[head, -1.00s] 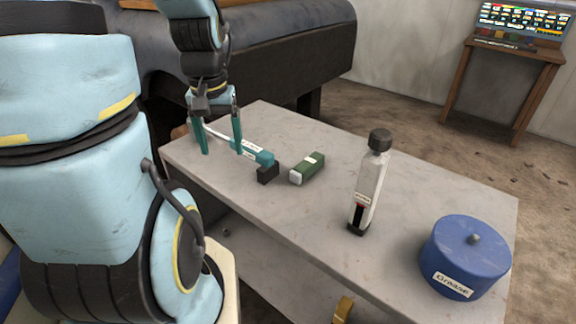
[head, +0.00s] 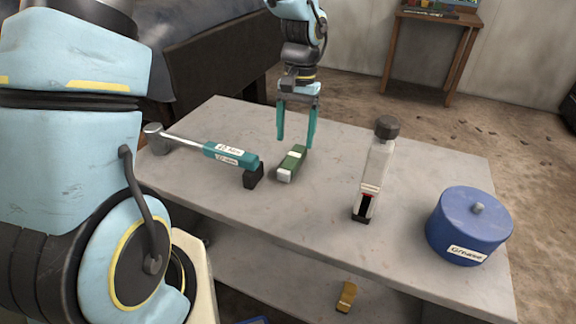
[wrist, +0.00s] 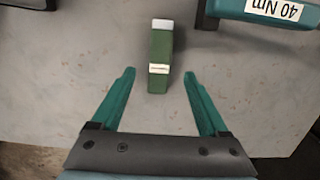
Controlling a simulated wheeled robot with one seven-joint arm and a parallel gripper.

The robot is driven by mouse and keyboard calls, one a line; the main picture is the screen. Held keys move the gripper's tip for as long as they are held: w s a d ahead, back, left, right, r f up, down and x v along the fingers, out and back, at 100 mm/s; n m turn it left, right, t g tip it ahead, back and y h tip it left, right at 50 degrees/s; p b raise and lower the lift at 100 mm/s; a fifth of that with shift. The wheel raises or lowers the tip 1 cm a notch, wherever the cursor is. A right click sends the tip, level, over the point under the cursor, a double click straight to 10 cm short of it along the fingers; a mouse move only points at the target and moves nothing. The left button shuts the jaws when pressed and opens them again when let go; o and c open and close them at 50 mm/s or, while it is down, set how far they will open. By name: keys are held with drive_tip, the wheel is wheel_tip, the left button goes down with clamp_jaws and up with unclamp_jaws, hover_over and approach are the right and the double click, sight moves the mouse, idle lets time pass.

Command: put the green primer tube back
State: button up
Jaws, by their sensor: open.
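The green primer tube (head: 293,162) lies on its side on the grey table, its pale cap end toward the front. It has a white band around its middle. In the wrist view the tube (wrist: 160,75) lies ahead of my gripper (wrist: 160,88), in line with the gap between the fingers. My gripper (head: 296,143) is open and empty, with its teal fingers pointing down at the far end of the tube. The tube's far end shows between the fingertips in the wrist view. I cannot tell whether the fingertips are level with the tube.
The table's back (head: 400,140) is clear.

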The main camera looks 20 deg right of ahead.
sight(293, 157)
drive_tip(key=shift+s+a+f+p, duration=0.15)
drive_tip(key=shift+f+p, duration=0.15)
drive_tip(key=shift+f, duration=0.7)
drive_tip(key=shift+s+a+f+p, duration=0.1)
drive_tip(key=shift+s+f+p, duration=0.2)
drive_tip(key=shift+f, duration=0.7)
drive_tip(key=shift+s+a+f+p, duration=0.1)
drive_tip(key=shift+f+p, duration=0.25)
drive_tip(key=shift+f, duration=0.65)
drive_tip(key=shift+c, duration=0.2)
clamp_jaws()
